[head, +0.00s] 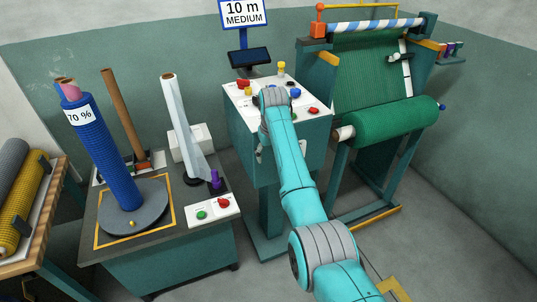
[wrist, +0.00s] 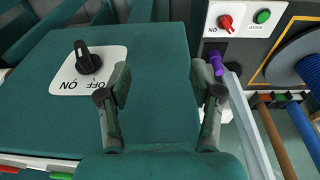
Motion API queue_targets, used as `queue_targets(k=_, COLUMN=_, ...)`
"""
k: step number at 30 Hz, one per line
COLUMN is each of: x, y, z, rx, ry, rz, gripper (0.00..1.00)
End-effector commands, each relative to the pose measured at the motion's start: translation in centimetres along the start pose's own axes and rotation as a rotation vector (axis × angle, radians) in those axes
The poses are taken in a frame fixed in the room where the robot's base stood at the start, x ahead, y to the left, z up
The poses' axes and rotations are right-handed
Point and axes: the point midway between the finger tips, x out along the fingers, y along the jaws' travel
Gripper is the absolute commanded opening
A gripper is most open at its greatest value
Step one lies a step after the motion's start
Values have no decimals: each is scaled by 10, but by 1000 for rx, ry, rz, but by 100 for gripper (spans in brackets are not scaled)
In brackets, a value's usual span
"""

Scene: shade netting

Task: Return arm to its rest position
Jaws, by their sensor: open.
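My teal arm (head: 295,185) reaches out from the bottom right of the head view to the control console (head: 240,138). My gripper (wrist: 160,98) shows in the wrist view with its two dark fingers spread wide and nothing between them. It is in front of the console's teal side panel (wrist: 160,45). A black rotary knob (wrist: 88,58) on a white ON/OFF plate (wrist: 112,55) is to the left of the fingers, apart from them. In the head view the gripper is mostly hidden by my wrist.
A work table (head: 165,245) at left carries a blue net roll (head: 110,150) on a turntable, a white roll (head: 175,110) and a button box (head: 215,212). A netting machine (head: 375,75) with a green roll (head: 395,120) stands right. Floor at far right is clear.

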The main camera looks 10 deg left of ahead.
Motion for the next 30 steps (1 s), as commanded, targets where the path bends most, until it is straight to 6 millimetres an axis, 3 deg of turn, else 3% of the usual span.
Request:
queue_targets(k=8, x=0, y=0, z=0, rx=0, ry=0, rz=0, gripper=65)
queue_targets(k=11, x=10, y=1, z=4, rx=3, ry=5, rz=1, gripper=65)
queue_targets(k=14, x=34, y=5, z=15, rx=13, ry=23, rz=6, gripper=65)
queue_targets(k=20, x=107, y=14, z=56, rx=47, ry=96, rz=25, gripper=65)
queue_targets(k=30, x=208, y=24, z=151, rx=109, ry=234, rz=61, gripper=65)
